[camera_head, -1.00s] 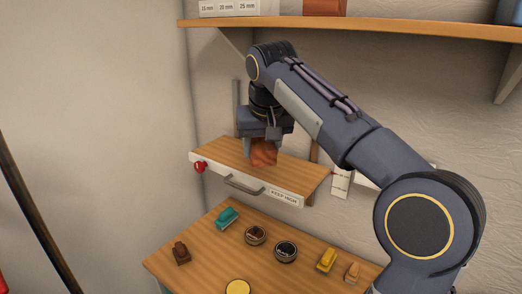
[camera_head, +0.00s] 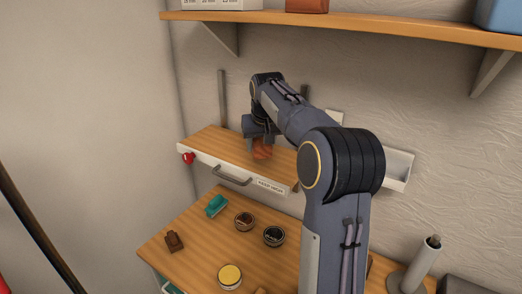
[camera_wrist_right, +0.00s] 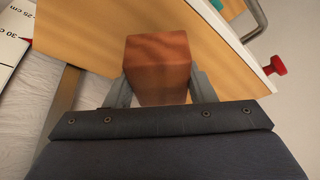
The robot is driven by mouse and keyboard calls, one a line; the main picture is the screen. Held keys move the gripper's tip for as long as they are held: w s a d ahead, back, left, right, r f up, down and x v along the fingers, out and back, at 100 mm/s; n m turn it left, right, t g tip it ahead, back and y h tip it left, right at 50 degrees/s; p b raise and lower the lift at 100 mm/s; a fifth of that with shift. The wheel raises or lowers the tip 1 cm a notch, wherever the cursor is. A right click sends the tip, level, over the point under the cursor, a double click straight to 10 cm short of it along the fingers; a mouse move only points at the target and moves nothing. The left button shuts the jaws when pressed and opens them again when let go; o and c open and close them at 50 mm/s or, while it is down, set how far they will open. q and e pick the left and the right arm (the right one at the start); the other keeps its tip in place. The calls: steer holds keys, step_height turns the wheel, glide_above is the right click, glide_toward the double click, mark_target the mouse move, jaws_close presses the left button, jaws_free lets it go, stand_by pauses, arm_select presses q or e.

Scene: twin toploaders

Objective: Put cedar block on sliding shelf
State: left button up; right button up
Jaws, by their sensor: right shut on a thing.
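The cedar block (camera_head: 263,149) is a reddish-brown cube. My right gripper (camera_head: 257,140) is shut on it, over the sliding shelf (camera_head: 212,138). The shelf has a wooden top, a white front, a grey handle and a red knob at its left end. In the right wrist view, the block (camera_wrist_right: 158,66) sits between the two fingers of my right gripper (camera_wrist_right: 160,90), with the shelf top (camera_wrist_right: 85,40) behind it. I cannot tell whether the block touches the shelf. My left gripper is not in view.
Below is a wooden table (camera_head: 200,248) with a teal item (camera_head: 216,206), a brown item (camera_head: 174,241), two round dark tins (camera_head: 274,236) and a yellow-topped tin (camera_head: 230,277). A high wall shelf (camera_head: 350,25) runs above my arm. A white bin (camera_head: 398,168) hangs at right.

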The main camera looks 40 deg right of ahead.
mark_target(261, 152)
step_height(261, 152, down, 3)
steer(key=shift+d+f, duration=0.15)
steer(key=shift+f, duration=0.05)
steer(key=shift+f, duration=0.15)
steer(key=o, duration=1)
